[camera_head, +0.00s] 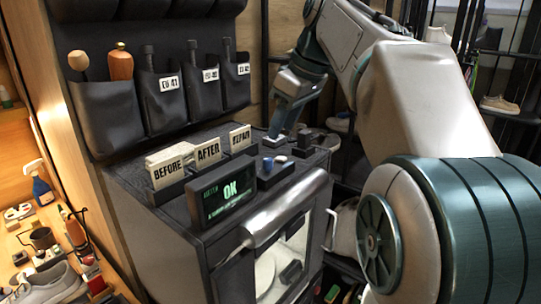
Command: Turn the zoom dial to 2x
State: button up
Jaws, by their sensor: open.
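My gripper (275,140) points down over the back right of the dark cabinet top, with its tips close to the surface; the small gap between them is hard to make out. A small black control block (274,176) sits in front of it, nearer the camera. The block carries a blue knob (267,163) and a reddish-white knob (281,159). I cannot tell which of these, if either, is the zoom dial, and no 2x mark is readable. A black display (222,192) with green "OK" text stands left of the block. My gripper is apart from both knobs.
Cards reading BEFORE (167,172) and AFTER (207,153) and a third card (240,138) stand behind the display. Black pockets (106,112) with tools hang above. A light-coloured curved bar (285,210) crosses the cabinet front. Shelves with shoes (499,104) stand right.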

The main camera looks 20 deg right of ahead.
aim_at(268, 159)
jog(key=x, duration=0.8)
jog(key=shift+w+a+f, duration=0.1)
jog(key=shift+f, duration=0.2)
grip_shut()
